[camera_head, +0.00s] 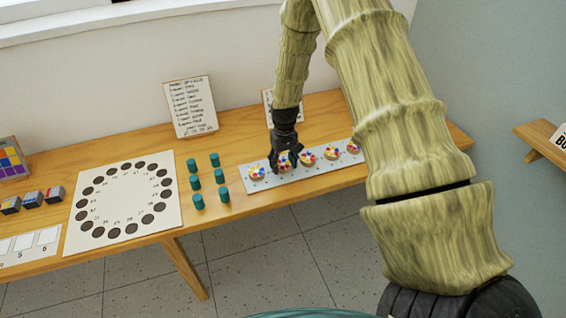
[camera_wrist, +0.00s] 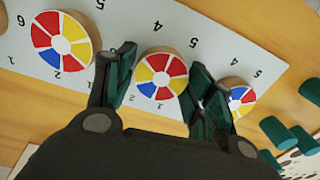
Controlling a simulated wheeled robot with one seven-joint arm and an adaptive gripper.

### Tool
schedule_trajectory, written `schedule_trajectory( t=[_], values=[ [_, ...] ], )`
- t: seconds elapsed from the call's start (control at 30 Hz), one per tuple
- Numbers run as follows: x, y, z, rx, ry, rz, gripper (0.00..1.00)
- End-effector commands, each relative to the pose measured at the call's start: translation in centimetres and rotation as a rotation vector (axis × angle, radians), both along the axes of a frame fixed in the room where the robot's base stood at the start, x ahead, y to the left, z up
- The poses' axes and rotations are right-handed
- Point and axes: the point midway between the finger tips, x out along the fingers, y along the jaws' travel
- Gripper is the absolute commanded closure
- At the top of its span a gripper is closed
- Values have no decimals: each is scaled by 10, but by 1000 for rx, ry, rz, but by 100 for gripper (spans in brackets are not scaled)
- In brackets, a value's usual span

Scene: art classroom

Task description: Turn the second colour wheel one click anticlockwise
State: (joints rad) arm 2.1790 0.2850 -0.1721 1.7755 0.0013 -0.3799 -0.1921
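Several round colour wheels with red, yellow, blue and white sectors stand in a row on a pale strip (camera_head: 320,177). The second wheel from the left in the head view is partly hidden by my gripper (camera_head: 284,160). In the wrist view that second wheel (camera_wrist: 160,75) is in the middle, with red, yellow and white sectors showing. My gripper (camera_wrist: 160,82) is open, with one dark green finger on each side of this wheel. A narrow gap shows at the left finger; contact at the right cannot be told. The first wheel (camera_head: 256,173) and third wheel (camera_head: 307,158) stand either side.
Several green cylinders (camera_head: 220,176) stand left of the strip on the wooden table (camera_head: 240,140). Further left lies a white board with dark discs (camera_head: 78,228). A text card (camera_head: 190,106) leans at the wall. Neighbouring wheels sit close to my fingers.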

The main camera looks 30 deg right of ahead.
Motion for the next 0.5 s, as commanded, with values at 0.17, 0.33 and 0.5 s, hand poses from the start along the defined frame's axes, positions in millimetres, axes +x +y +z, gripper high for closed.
schedule_trajectory(
  t=[0.17, 0.33, 0.5],
  values=[
    [0, 0, 0, 0, 0, 0, 28],
    [0, 0, 0, 0, 0, 0, 28],
    [1, 0, 5, 0, -1, 0, 28]
  ],
)
